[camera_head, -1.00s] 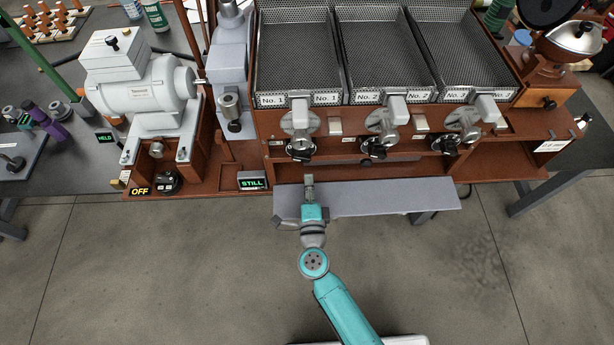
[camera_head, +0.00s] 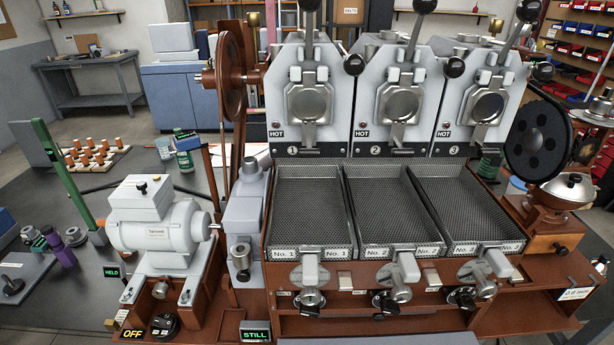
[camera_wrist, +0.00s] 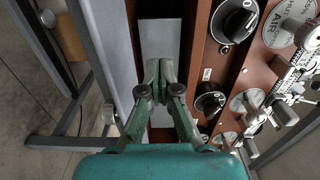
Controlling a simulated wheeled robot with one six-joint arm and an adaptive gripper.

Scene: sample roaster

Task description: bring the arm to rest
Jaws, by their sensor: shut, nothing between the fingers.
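My gripper (camera_wrist: 159,72) shows only in the wrist view, where its two green fingers come together at the tips with nothing between them. It hangs over a pale grey shelf (camera_wrist: 160,30) along the front of the brown roaster frame. Black knobs (camera_wrist: 235,20) on the frame lie to the right of the fingers, apart from them. In the head view my arm and gripper are out of the picture. The sample roaster (camera_head: 385,95) stands there with three heads above three empty-looking mesh trays (camera_head: 309,211).
A grey motor (camera_head: 158,228) stands left of the trays, by signs reading HELD, OFF and STILL (camera_head: 255,331). In the wrist view, grey table legs (camera_wrist: 75,120) and open floor (camera_wrist: 35,80) lie left of the fingers.

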